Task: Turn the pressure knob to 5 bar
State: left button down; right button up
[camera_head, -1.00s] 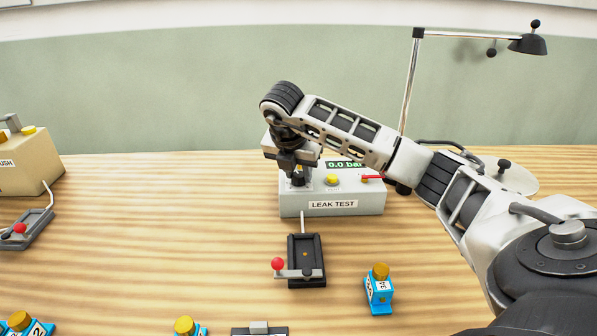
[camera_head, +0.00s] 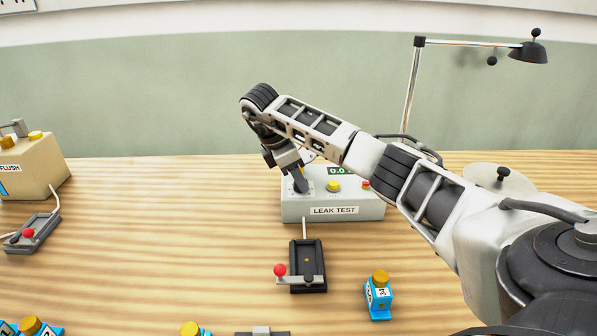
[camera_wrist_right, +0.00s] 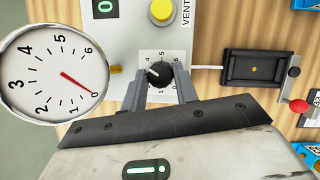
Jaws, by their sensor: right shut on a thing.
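The grey LEAK TEST box (camera_head: 345,208) stands on the bench in the head view. The dark pressure knob (camera_wrist_right: 160,74) sits on a small numbered scale on its panel, and its white mark points to the upper left in the wrist view. My right gripper (camera_wrist_right: 160,84) is shut on the knob, one finger on each side. In the head view the right gripper (camera_head: 302,187) leans over the panel and hides the knob. The round gauge (camera_wrist_right: 55,72) has its red needle near 0. The green display (camera_head: 338,171) is partly covered by my arm. My left gripper is out of view.
A yellow button (camera_head: 333,186) is right beside the knob. A black fixture (camera_head: 307,262) with a red-balled lever stands in front of the box. A blue nozzle block (camera_head: 379,299) is to its right. A beige FLUSH box (camera_head: 35,172) stands at far left.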

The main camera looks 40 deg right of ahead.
jog(key=m+g+y+p, duration=0.1)
jog(key=m, duration=0.3)
jog(key=shift+w+r+m, duration=0.1)
jog(key=shift+m, duration=0.2)
jog(key=m+g+y+p, duration=0.1)
jog(key=m, duration=0.1)
jog(key=shift+d+m, duration=0.1)
jog(key=shift+m, duration=0.3)
jog(key=shift+m+y+p, duration=0.3)
jog(key=shift+m, duration=0.5)
jog(key=shift+w+d+m+y, duration=0.1)
jog(key=shift+m+y, duration=0.2)
jog(key=shift+m, duration=0.5)
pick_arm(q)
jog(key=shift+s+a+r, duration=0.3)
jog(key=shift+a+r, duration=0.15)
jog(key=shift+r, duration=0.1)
pick_arm(e)
jog(key=shift+m, duration=0.3)
jog(key=shift+g, duration=0.3)
jog(key=o, duration=1)
jog(key=shift+c, duration=0.2)
